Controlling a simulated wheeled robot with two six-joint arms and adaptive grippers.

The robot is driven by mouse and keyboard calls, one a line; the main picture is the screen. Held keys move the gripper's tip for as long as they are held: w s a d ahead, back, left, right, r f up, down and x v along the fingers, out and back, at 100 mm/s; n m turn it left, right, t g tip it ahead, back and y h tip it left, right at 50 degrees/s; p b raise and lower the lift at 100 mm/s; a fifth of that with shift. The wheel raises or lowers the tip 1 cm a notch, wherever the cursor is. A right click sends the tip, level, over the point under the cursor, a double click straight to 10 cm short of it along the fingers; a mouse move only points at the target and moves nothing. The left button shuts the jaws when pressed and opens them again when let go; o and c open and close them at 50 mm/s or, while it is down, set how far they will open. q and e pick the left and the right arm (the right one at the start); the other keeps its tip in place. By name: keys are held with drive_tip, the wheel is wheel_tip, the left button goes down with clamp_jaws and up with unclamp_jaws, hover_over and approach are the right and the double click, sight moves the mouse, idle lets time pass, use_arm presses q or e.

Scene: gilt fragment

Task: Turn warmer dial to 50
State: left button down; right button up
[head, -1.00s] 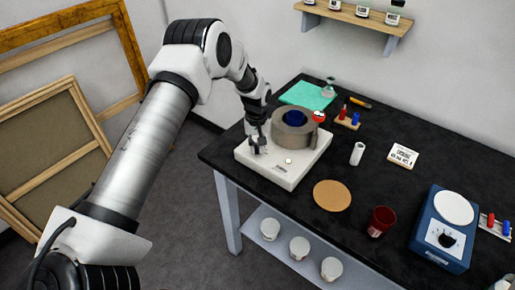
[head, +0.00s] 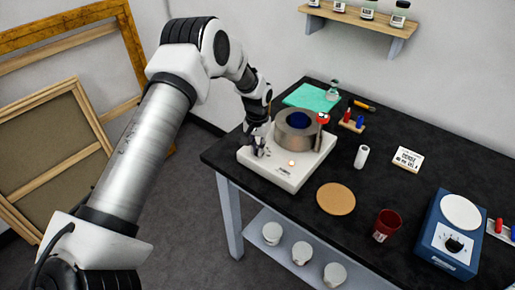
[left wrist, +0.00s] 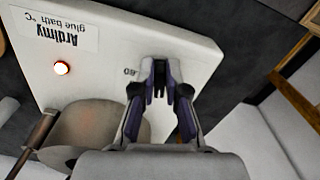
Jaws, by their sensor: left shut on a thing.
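The warmer is a white square-based glue bath (head: 283,176) at the table's left end, with a grey round pot (head: 297,142) on top. In the left wrist view its panel (left wrist: 105,55) carries a "glue bath °C" label (left wrist: 55,30) and a glowing orange lamp (left wrist: 61,68). My left gripper (head: 257,152) is at the panel's front left corner, shut on the dial; it also shows in the left wrist view (left wrist: 160,75). The fingers hide the dial and its pointer. One printed scale mark (left wrist: 131,72) shows beside them, too small to read surely. My right gripper is out of view.
A red thermometer-like disc (head: 323,118) is at the pot's right edge. A cork mat (head: 336,199), a dark red cup (head: 387,223), a white cylinder (head: 361,156) and a blue hotplate-like device (head: 436,250) stand to the right. Bare black tabletop lies between them.

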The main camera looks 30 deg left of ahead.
use_arm(q)
drive_tip(key=shift+s, duration=0.1)
drive_tip(key=c, duration=1.2)
unclamp_jaws()
wheel_tip(320, 180, up, 12)
drive_tip(key=shift+f, duration=0.1)
